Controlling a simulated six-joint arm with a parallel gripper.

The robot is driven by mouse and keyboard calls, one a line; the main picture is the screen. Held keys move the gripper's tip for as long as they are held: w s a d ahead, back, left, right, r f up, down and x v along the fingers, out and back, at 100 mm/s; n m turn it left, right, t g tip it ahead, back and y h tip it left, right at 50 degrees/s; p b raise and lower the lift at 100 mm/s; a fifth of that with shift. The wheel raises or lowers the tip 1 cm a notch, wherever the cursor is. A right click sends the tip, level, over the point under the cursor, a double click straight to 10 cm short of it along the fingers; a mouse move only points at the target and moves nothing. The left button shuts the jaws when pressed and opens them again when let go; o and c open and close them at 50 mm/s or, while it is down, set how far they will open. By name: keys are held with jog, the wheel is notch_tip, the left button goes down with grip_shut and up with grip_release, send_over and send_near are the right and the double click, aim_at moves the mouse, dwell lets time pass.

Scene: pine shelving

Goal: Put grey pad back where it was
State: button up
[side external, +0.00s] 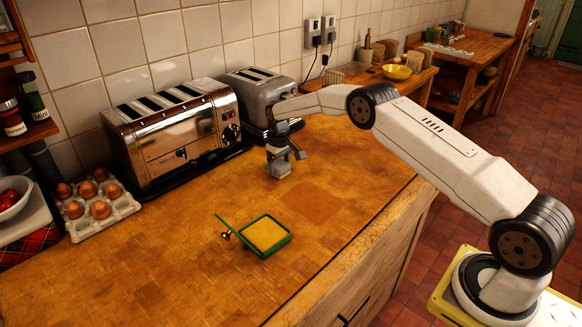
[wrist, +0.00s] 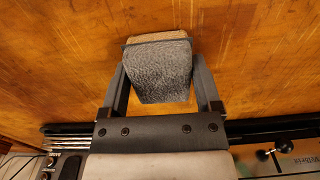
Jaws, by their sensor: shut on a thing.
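The grey pad (wrist: 160,75) is a rough grey block with a thin tan layer at its far end. My gripper (wrist: 158,62) is shut on it, one finger on each side. In the side external view, my gripper (side external: 285,152) is low over the wooden worktop (side external: 180,250), in front of the smaller toaster, with the pad (side external: 278,169) below it. I cannot tell whether the pad touches the worktop. A reddish-brown rectangular patch (side external: 313,201) shows on the worktop, nearer the front edge than the pad.
A green-framed box with a yellow inside (side external: 264,234) and a brass knob (side external: 226,235) at its left stands on the worktop. A large chrome toaster (side external: 175,140) and a smaller toaster (side external: 247,88) line the wall. An egg tray (side external: 100,215) is at left. The front left worktop is clear.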

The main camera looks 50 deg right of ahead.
aim_at(279, 166)
jog(key=o, duration=1)
jog(key=shift+r, duration=0.1)
notch_tip(279, 166, up, 12)
dwell(0.6)
jog(key=s+a+t, duration=0.1)
jog(key=s+a, duration=0.3)
jog(key=s, duration=0.7)
jog(key=s+a, duration=0.3)
jog(key=s, duration=0.8)
jog(key=s+a+t, duration=0.1)
jog(key=s+a, duration=0.3)
jog(key=s, duration=0.7)
jog(key=shift+s+a+f+t, duration=0.2)
jog(key=shift+a+f+t, duration=0.05)
jog(key=shift+a+t, duration=0.05)
